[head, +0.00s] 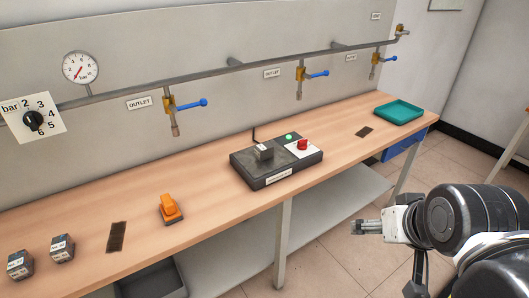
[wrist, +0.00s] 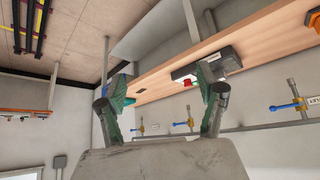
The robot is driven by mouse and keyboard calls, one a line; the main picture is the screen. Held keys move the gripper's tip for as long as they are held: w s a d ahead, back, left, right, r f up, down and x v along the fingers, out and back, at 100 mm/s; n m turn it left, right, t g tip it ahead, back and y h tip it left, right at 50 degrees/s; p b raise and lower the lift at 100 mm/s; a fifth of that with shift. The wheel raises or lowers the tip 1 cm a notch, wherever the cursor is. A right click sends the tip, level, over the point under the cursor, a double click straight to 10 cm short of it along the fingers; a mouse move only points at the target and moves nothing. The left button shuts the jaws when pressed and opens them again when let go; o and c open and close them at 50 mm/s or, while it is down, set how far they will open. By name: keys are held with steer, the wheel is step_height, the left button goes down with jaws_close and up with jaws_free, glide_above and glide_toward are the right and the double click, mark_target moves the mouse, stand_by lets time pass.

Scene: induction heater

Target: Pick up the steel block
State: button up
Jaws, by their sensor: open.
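A small grey metal block (head: 264,152) sits on top of the dark heater unit (head: 262,176), left of its red knob (head: 303,144). Two more grey blocks with white labels stand at the bench's left end, one at the far left (head: 20,264) and one beside it (head: 62,248). I cannot read their labels. My gripper (head: 357,227) is in front of the bench, right of the heater and apart from every block. In the wrist view its two green-padded fingers (wrist: 163,88) are spread and empty. The heater (wrist: 222,62) shows upside down there; its block cannot be made out.
The wooden bench (head: 215,190) also holds an orange item (head: 170,208), dark pads (head: 117,237) and a teal tray (head: 399,111). A pipe with blue-handled valves (head: 189,105) runs along the wall behind. Floor space in front is free.

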stand_by(0.4)
steer(key=c, duration=0.3)
